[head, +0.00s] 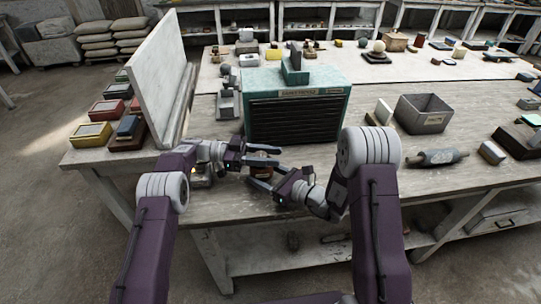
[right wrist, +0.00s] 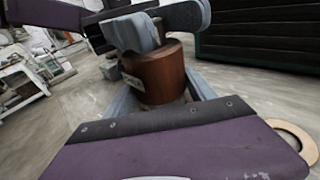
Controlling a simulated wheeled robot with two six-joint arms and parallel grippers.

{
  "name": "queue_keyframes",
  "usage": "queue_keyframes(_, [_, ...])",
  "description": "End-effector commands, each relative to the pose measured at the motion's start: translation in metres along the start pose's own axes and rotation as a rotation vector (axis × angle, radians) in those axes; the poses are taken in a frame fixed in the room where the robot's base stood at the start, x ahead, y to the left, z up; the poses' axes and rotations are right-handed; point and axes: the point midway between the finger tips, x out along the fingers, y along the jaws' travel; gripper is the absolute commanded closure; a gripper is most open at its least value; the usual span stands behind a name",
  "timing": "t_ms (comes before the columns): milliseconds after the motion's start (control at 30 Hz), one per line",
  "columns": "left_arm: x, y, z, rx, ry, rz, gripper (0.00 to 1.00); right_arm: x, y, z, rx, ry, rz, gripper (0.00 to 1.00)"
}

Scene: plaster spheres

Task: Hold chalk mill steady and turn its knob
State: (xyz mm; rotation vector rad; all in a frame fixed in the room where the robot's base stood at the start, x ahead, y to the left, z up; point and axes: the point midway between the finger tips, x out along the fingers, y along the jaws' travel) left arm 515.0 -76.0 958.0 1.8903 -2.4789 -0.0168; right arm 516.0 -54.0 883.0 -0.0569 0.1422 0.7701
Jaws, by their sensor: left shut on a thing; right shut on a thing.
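The chalk mill (head: 261,171) is a small brown wooden body standing on the bench in front of the green cabinet; in the right wrist view its round body (right wrist: 154,74) fills the upper middle. My right gripper (head: 259,181) is shut on the mill's body, with a grey finger on each side of it in the right wrist view. My left gripper (head: 266,154) comes in from the left, shut at the top of the mill, where the knob sits. Its fingers (right wrist: 165,22) cover the knob, so I cannot see the knob itself.
The green cabinet (head: 343,78) with a black slatted front stands close behind the mill. A white upright board (head: 160,75) is at the left, with coloured boxes (head: 92,134) beyond it. A grey bin (head: 424,114) and a dark roller (head: 438,157) lie to the right. The front edge is near.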

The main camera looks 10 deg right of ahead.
Motion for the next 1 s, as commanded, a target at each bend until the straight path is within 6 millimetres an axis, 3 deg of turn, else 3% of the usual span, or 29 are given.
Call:
queue_keyframes(300, [0.0,0.0,-0.001,0.002,0.0,0.001,1.0,0.0,0.001,-0.001,-0.001,0.004,0.002,0.77])
queue_keyframes(333, [0.0,0.0,-0.001,0.002,0.0,0.001,0.56,0.0,0.001,-0.001,-0.001,0.004,0.002,0.77])
queue_keyframes(400, [0.0,0.0,-0.001,0.002,0.0,0.001,0.42,0.0,0.001,-0.001,-0.001,0.003,0.001,0.77])
queue_keyframes(733, [0.0,0.0,-0.004,0.003,-0.001,0.001,0.42,0.0,0.0,-0.001,0.0,0.003,0.0,0.77])
queue_keyframes(1000, [0.001,0.002,-0.06,0.006,0.0,0.001,0.42,0.0,0.0,-0.001,0.0,0.002,-0.001,0.77])
